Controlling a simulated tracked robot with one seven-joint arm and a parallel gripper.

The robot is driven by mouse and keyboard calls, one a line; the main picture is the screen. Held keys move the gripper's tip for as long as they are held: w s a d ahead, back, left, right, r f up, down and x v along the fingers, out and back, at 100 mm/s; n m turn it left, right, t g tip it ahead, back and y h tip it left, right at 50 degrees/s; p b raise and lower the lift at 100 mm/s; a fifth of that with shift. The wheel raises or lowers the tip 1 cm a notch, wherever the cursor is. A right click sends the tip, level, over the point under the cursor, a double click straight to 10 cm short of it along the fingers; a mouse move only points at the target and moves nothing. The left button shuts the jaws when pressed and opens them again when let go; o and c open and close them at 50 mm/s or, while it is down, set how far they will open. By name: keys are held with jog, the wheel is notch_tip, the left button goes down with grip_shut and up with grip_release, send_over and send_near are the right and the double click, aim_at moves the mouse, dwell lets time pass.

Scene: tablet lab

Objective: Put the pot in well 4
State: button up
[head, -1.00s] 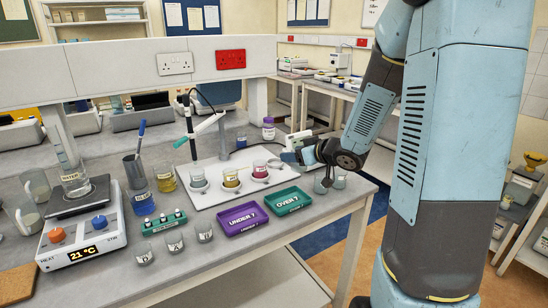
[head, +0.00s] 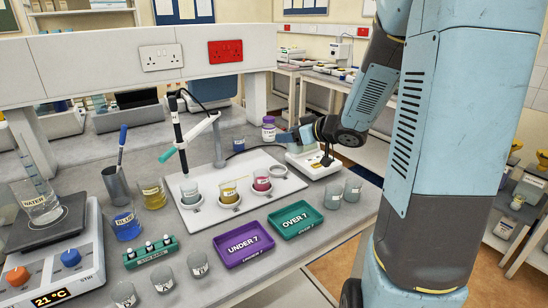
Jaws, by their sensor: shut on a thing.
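A small white pot (head: 268,133) with a purple lid and a purple-lettered label stands upright at the back of the bench, behind the white board (head: 232,217). My gripper (head: 279,139) reaches in from the right at the pot's side and is shut on it; its fingertips are small and partly hard to make out. The board has a row of round wells. Three of them hold small labelled beakers: clear (head: 190,190), yellow (head: 229,190) and pink (head: 262,181). The rightmost well (head: 278,169) is an empty ring, in front of the pot.
A white meter (head: 316,162) stands under my wrist, right of the empty well. A stand with a probe (head: 179,130) rises at the board's back left. Purple (head: 243,261) and green (head: 296,236) trays lie in front. Two clear beakers (head: 333,195) (head: 353,188) stand at right.

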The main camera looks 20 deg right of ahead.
jog(key=shift+w+a+f, duration=0.45)
jog(key=shift+w+f, duration=0.9)
jog(key=shift+w, duration=0.2)
jog(key=shift+w+a+f, duration=0.5)
jog(key=shift+w+f, duration=0.9)
jog(key=shift+w, duration=0.2)
jog(key=shift+w+a+f, duration=0.45)
jog(key=shift+w+f, duration=0.9)
jog(key=shift+w, duration=0.2)
jog(key=shift+f, duration=1.5)
jog(key=shift+f, duration=0.6)
jog(key=o, duration=1.1)
jog(key=shift+c, duration=0.2)
